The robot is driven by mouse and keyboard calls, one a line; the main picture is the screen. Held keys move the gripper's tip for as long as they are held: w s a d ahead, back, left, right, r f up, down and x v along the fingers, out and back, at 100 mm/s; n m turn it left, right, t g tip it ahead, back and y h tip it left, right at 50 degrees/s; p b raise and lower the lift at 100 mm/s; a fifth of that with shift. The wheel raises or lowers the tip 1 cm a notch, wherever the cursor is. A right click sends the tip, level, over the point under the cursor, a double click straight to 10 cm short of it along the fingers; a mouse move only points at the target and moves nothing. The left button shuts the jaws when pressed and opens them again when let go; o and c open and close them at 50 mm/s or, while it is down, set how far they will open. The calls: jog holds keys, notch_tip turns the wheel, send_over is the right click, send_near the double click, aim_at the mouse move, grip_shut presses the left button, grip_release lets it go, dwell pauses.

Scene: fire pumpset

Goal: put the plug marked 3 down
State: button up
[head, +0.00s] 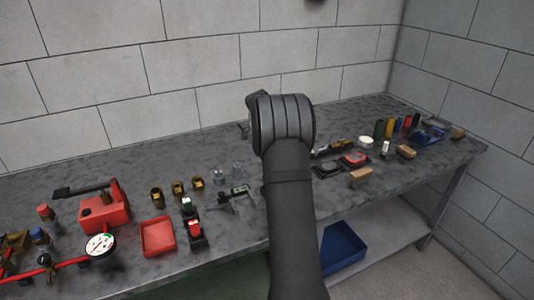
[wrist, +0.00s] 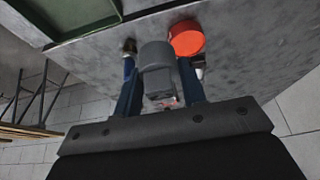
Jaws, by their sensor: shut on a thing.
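In the wrist view my gripper (wrist: 158,78) has its two blue fingers closed around a grey cylindrical plug (wrist: 157,55). The plug lies between the fingers, over the bench. I cannot read a number on it, nor tell whether it touches the bench top. In the head view my dark arm hides the gripper and the held plug.
A red tray (head: 158,237), a red pump (head: 104,210) and a gauge (head: 100,244) stand at left. Several bottles and blocks crowd the right end.

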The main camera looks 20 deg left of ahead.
jog(key=shift+s+d+r, duration=0.1)
jog(key=shift+d+r, duration=0.45)
jog(key=shift+d, duration=0.3)
jog(key=shift+m, duration=0.3)
jog(key=d+f, duration=0.2)
jog(key=d, duration=0.5)
jog(key=d+f, duration=0.1)
jog(key=d, duration=0.7)
jog(key=d+f, duration=0.2)
jog(key=d, duration=0.5)
jog(key=shift+s+d+f, duration=0.2)
jog(key=shift+s+f, duration=0.15)
jog(key=shift+s, duration=0.05)
jog(key=s+d+f, duration=0.2)
jog(key=d+f, duration=0.1)
jog(key=d, duration=0.7)
jog(key=s+a+f+n+y, duration=0.1)
jog(key=s+a+f+n, duration=0.3)
jog(key=s+f, duration=0.2)
jog(key=s+a+f+n+t+y, duration=0.1)
jog(key=s+a+f+n, duration=0.3)
jog(key=s, duration=0.4)
jog(key=shift+s+a+f+n+y, duration=0.25)
jog(key=shift+f+n+y, duration=0.35)
jog(key=shift+f+n, duration=0.3)
jog(key=shift+f, duration=0.1)
